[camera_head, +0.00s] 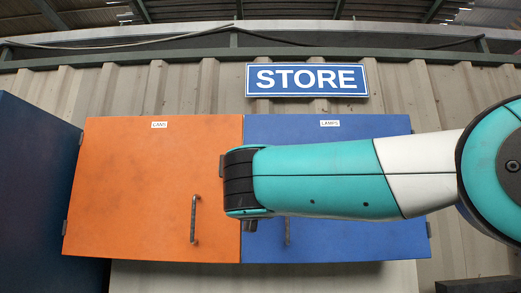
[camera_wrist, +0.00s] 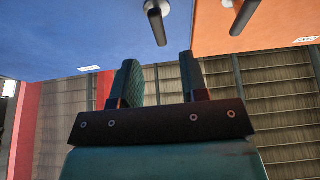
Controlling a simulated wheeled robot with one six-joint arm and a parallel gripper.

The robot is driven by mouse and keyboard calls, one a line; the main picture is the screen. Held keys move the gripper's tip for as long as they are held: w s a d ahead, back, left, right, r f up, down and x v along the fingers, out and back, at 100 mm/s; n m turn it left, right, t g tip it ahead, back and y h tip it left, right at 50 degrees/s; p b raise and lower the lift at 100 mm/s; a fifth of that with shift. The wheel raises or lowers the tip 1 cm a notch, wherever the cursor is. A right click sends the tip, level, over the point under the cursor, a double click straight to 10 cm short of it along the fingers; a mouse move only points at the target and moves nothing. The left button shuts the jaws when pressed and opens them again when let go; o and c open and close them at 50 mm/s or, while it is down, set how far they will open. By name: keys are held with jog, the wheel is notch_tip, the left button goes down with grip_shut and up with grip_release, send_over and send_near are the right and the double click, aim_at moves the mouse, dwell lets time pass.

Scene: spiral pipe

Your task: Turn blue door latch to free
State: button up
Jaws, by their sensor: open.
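The blue door (camera_head: 345,240) of the wall cabinet is labelled LAMPS and is closed. Its dark latch lever (camera_head: 287,230) shows just below my arm, its upper part hidden. In the wrist view the blue door's latch lever (camera_wrist: 157,25) hangs at the top of the picture, over the blue panel. My gripper (camera_wrist: 160,60) is open and empty, its two fingers pointing up the picture. The lever's end lies just beyond the gap between the fingertips, apparently not between them. In the head view my gripper (camera_head: 252,225) is mostly hidden behind the wrist.
The orange door (camera_head: 140,190), labelled CANS, is closed beside the blue one and has its own handle (camera_head: 193,220). A dark blue cabinet (camera_head: 45,200) stands at the left. A STORE sign (camera_head: 307,80) hangs above.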

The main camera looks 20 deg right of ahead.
jog(key=p+x, duration=0.3)
jog(key=x, duration=0.4)
jog(key=shift+w+p, duration=0.2)
jog(key=shift+p, duration=0.2)
grip_shut()
